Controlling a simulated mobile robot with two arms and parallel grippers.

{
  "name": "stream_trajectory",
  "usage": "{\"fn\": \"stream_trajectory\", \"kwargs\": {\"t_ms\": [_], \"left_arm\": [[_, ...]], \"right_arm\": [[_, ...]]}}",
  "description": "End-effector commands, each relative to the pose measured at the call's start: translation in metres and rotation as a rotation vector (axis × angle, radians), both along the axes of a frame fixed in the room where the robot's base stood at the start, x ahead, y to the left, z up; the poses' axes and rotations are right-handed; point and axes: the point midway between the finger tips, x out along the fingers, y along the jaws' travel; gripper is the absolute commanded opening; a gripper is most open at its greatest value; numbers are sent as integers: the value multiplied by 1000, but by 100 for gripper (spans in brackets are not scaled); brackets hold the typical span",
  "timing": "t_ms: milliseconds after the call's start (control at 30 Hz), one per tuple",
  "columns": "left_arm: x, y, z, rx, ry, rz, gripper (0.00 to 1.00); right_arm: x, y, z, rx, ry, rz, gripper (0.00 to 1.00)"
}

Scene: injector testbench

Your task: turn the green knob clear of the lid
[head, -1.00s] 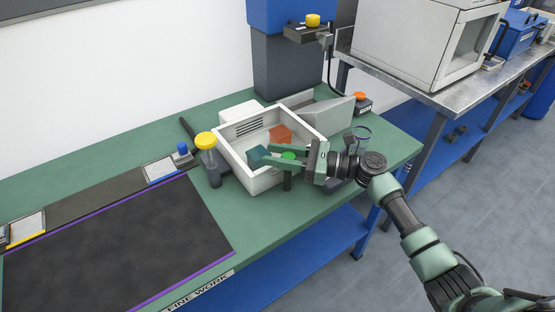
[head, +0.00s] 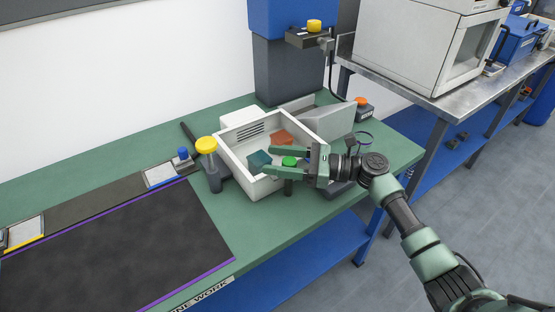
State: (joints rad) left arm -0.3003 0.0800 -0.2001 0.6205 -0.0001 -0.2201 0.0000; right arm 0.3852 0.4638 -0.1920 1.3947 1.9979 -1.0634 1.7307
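The green knob (head: 289,161) stands on a dark post at the front wall of the white box (head: 262,188) in the head view. My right gripper (head: 272,161) reaches in from the right, with one green finger on the far side of the knob and one on the near side. Its fingers are apart; contact with the knob is too small to tell. A pale grey slanted panel (head: 332,121), perhaps the lid, stands at the box's back right. My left gripper is out of view.
Inside the box lie a teal block (head: 259,160) and an orange block (head: 282,138). The dark mat (head: 105,245) at left is clear.

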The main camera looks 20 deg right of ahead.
Motion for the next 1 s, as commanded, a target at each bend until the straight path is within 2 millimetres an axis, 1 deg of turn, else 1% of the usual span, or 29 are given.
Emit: {"fn": "stream_trajectory", "kwargs": {"t_ms": [167, 267, 500, 600, 733, 1000], "left_arm": [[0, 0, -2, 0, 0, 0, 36], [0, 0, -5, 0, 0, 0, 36], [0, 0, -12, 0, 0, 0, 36], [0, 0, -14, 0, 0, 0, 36], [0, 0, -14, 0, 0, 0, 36], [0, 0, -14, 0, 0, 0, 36]], "right_arm": [[-2, -5, -2, -2, 1, 0, 55], [-7, -17, -3, -2, 2, -2, 55], [-24, -54, -2, -2, 1, -1, 55], [-29, -65, -2, -2, 1, -1, 55], [-32, -71, -1, 0, 0, 0, 55], [-32, -71, 0, 0, 0, 0, 55]]}}
